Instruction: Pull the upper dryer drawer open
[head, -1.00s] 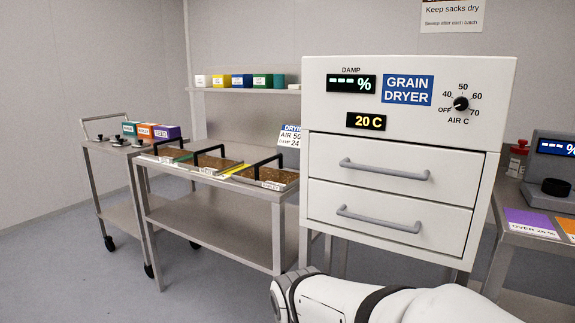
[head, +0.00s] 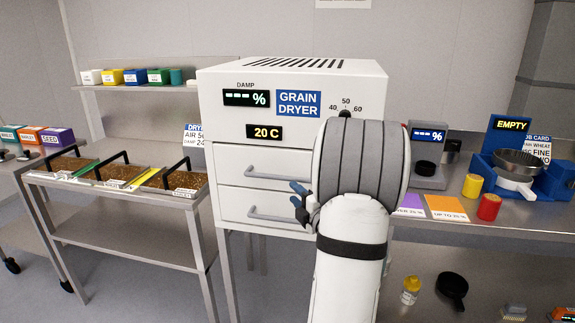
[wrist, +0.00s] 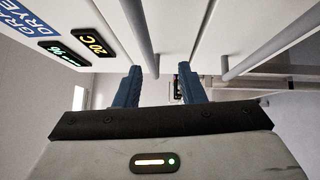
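The grain dryer (head: 215,110) is a white cabinet with two drawers, one above the other. The upper drawer (head: 230,160) looks flush with the cabinet, and its grey bar handle (head: 270,174) runs right until my arm hides it. The lower drawer (head: 232,200) also looks shut. My gripper (head: 298,198) is in front of the drawers, its blue fingers apart, near and slightly below the right part of the upper handle. In the wrist view my gripper (wrist: 160,85) is open and empty, with the upper handle (wrist: 140,35) lining up between its fingers; I cannot tell the depth gap.
The lower handle (head: 262,213) is close below my fingers. A steel cart (head: 130,205) with grain trays stands left of the dryer. A steel bench (head: 450,222) on the right holds a meter (head: 427,150) and small jars. My arm covers the dryer's right side.

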